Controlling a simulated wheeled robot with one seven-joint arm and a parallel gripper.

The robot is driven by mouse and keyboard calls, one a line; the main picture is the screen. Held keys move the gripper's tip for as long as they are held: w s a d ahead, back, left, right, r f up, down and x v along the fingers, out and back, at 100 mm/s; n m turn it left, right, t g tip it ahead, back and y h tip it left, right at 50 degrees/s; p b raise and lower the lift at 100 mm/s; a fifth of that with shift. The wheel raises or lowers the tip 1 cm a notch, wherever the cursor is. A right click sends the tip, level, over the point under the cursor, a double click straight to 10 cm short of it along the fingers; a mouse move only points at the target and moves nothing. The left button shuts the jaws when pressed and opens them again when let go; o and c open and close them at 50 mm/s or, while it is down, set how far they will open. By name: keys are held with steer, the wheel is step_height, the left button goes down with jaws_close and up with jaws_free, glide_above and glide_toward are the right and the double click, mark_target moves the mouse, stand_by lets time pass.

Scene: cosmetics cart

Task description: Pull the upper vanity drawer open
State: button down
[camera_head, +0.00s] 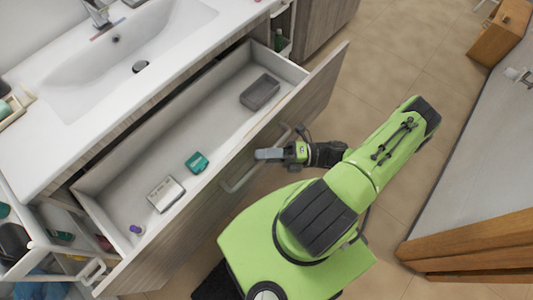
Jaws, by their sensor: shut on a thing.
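The upper vanity drawer (222,190) stands pulled well out from under the white sink top, with its inside in plain view. Its light bar handle (238,182) runs along the outer face of the wooden front. My gripper (268,155) is at the middle of this handle and is shut on it. The fingertips are small here, and the part of the bar between them is hidden.
In the drawer lie a dark grey box (260,92), a green item (197,162), a white-grey case (166,194) and a small purple-capped item (137,230). A cart (38,238) with bottles stands at the left. Tiled floor (375,75) is clear at the upper right.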

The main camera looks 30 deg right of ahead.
stand_by(0.4)
steer(key=c, duration=1.1)
jaws_free()
steer(key=shift+d, duration=0.1)
steer(key=b+v, duration=0.1)
steer(key=v, duration=1.4)
steer(key=shift+s+d+b, duration=0.3)
